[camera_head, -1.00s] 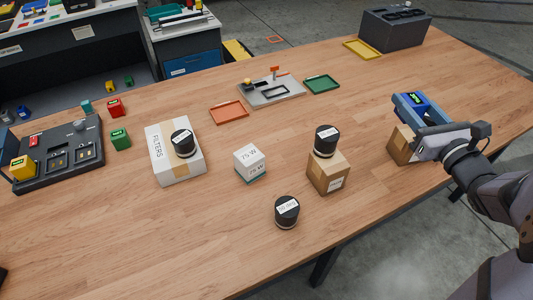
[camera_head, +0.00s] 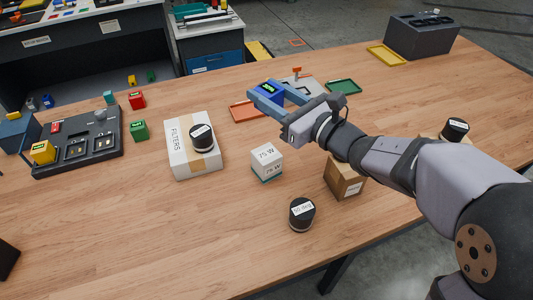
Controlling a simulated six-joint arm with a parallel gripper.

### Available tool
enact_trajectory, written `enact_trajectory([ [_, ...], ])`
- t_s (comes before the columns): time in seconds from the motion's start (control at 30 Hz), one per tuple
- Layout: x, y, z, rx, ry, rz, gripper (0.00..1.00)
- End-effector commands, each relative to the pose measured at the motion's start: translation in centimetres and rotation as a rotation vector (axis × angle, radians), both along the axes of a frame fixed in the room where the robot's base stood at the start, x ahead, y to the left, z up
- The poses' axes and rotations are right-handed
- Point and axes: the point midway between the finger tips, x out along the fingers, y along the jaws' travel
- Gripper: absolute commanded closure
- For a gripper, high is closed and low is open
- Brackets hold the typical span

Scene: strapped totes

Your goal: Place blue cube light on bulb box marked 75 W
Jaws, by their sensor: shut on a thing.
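The blue cube light (camera_head: 268,94) has a green display on top and is held between the fingers of my gripper (camera_head: 267,88). My gripper is shut on it, and in the picture it shows above and behind the bulb box. The bulb box marked 75 W (camera_head: 267,159) is a small white box with a teal base, standing on the table. Its top face is bare and in view. The cube shows apart from the box; its exact height over the table is hard to tell.
A white FILTERS box (camera_head: 178,160) bearing a black jar (camera_head: 201,137) stands left of the bulb box. Another black jar (camera_head: 302,214) stands in front. A cardboard box (camera_head: 345,183) is partly hidden under my arm. An orange tray (camera_head: 240,113) lies behind.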

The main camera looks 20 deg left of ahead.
Motion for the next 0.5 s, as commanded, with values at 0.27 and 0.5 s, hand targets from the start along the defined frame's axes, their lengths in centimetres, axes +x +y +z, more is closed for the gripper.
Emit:
enact_trajectory([
  [0.27, -0.3, 0.5, -3.5, 0.000, 0.004, 0.010, 0.90],
  [0.5, -0.3, 0.5, -4.9, 0.002, -0.001, 0.010, 0.90],
])
